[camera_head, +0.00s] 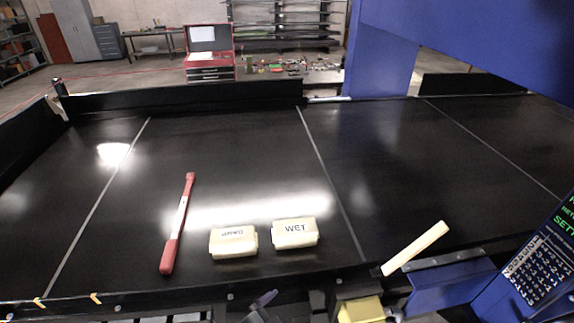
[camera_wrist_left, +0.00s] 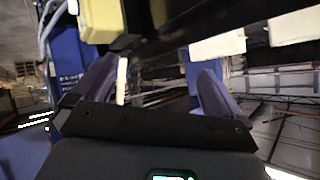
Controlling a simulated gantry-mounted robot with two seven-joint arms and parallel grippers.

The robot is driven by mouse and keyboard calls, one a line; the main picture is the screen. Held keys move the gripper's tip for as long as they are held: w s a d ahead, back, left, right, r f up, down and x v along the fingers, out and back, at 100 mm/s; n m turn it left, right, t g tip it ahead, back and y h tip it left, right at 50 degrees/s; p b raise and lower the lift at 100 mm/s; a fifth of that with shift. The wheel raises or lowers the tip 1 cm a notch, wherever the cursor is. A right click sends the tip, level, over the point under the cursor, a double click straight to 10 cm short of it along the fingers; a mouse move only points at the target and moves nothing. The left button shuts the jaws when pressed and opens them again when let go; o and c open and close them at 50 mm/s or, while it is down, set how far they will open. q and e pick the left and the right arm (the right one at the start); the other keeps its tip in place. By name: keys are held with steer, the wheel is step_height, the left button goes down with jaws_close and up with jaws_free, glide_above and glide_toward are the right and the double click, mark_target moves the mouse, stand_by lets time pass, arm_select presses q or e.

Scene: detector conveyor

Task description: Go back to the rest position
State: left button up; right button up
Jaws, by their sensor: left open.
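My left gripper (camera_head: 262,303) shows only in part at the bottom edge of the head view, in front of the conveyor's near rail. In the left wrist view its two dark fingers (camera_wrist_left: 155,88) stand wide apart with nothing gripped between them. A thin pale stick shows beyond the fingers, apart from them. My right gripper is in neither view. Most of my left arm is hidden below the head view.
The black conveyor (camera_head: 255,185) carries a red-handled bar (camera_head: 179,222), a pale block (camera_head: 233,243) and a block marked WET (camera_head: 295,234). A control panel (camera_head: 540,262) stands right.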

arm_select(q)
steer(key=s+a+f+n+g+y+p, duration=0.1)
steer(key=s+a+f+n+g+y, duration=0.2)
steer(key=s+a, duration=0.6)
steer(key=s+a+f+n+g+y, duration=0.2)
steer(key=s+a+n, duration=0.4)
steer(key=s+a, duration=0.4)
step_height(320, 180, down, 3)
steer(key=shift+s+a+r+n+g+y+p, duration=0.1)
steer(key=shift+s+a+n+g+y+p, duration=0.2)
steer(key=shift+a+y, duration=0.65)
steer(key=shift+w, duration=0.15)
steer(key=shift+a, duration=0.1)
